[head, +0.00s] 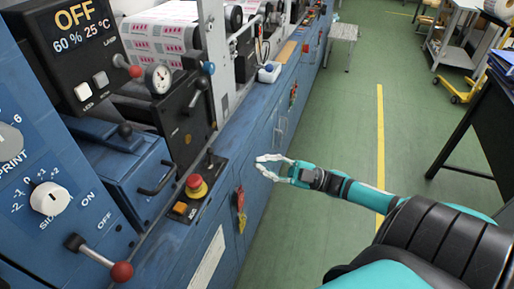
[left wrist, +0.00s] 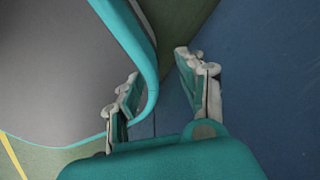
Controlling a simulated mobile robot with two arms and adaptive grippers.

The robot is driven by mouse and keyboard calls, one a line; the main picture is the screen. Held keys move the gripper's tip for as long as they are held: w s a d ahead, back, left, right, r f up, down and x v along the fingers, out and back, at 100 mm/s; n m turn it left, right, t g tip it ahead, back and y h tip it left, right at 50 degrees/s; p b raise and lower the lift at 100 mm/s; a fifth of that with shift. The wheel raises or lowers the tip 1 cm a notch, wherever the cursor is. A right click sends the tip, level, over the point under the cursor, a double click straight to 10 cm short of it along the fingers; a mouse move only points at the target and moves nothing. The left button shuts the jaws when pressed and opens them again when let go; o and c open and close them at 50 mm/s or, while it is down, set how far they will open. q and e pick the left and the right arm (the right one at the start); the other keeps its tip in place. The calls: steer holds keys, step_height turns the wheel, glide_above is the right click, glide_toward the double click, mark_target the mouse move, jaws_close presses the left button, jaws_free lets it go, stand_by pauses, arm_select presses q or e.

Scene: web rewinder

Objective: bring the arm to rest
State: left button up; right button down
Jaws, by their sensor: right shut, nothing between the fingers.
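My right arm (head: 368,194) comes in from the right in the head view, in teal and black. It reaches left across the green floor. My right gripper (head: 261,167) is shut and empty, in front of the blue side of the machine (head: 240,140). I cannot tell whether it touches the machine. My left gripper (left wrist: 157,68) shows only in the left wrist view. Its two pale-tipped fingers stand apart with nothing held between them. A blue surface lies to its right, and a grey, teal-edged body, likely mine, lies to its left.
The machine carries a red button (head: 196,186), a red-knobbed lever (head: 121,271), a white dial (head: 49,198) and a display reading OFF (head: 75,15). A dark table (head: 480,120) stands at right. A stool (head: 343,32) stands farther back. The green aisle floor is mostly clear.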

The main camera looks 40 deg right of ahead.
arm_select(q)
steer(key=shift+s, duration=0.85)
